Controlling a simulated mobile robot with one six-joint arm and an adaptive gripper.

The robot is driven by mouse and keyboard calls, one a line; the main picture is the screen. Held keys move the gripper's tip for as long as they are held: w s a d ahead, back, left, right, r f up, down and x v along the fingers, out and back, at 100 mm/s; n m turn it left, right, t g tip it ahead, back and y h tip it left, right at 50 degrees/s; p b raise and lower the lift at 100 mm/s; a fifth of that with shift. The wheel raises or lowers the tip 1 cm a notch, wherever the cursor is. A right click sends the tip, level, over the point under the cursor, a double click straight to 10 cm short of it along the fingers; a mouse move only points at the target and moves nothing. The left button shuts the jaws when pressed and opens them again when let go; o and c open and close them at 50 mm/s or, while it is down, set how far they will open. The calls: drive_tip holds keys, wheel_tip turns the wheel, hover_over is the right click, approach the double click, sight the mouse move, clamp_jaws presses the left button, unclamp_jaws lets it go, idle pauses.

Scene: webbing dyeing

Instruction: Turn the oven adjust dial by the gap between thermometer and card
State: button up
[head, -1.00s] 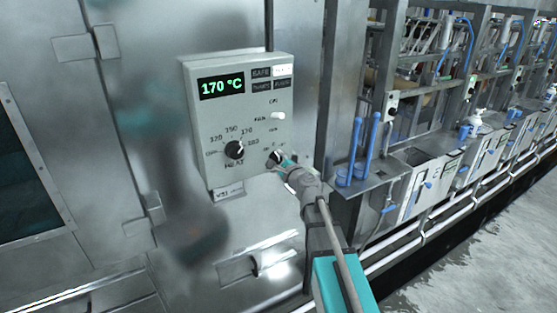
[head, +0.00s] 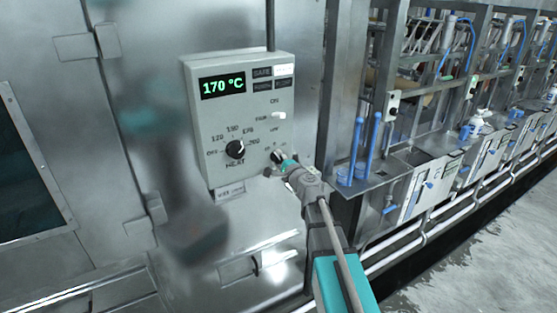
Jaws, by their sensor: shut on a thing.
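The oven control box (head: 205,130) is a pale grey panel on the metal oven wall. Its green display (head: 222,86) reads 170 °C. A black HEAT dial (head: 235,149) sits at lower left, with its white pointer toward the upper right. A smaller black dial (head: 276,156) sits at the lower right. My gripper (head: 283,161), with teal fingertips, is shut on this small dial and partly covers it and its markings. A small card (head: 230,191) hangs under the box; its writing is too small to read surely.
A white switch (head: 279,115) stands out above the small dial. Indicator labels (head: 272,78) are at the box's upper right, one lit white. To the right are a metal shelf with blue tubes (head: 365,150) and a row of machines.

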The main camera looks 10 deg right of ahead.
drive_tip(key=n, duration=0.4)
idle(0.6)
drive_tip(key=o, duration=1.2)
drive_tip(key=shift+c, duration=0.2)
drive_tip(key=v, duration=1.2)
drive_tip(key=shift+a, duration=0.1)
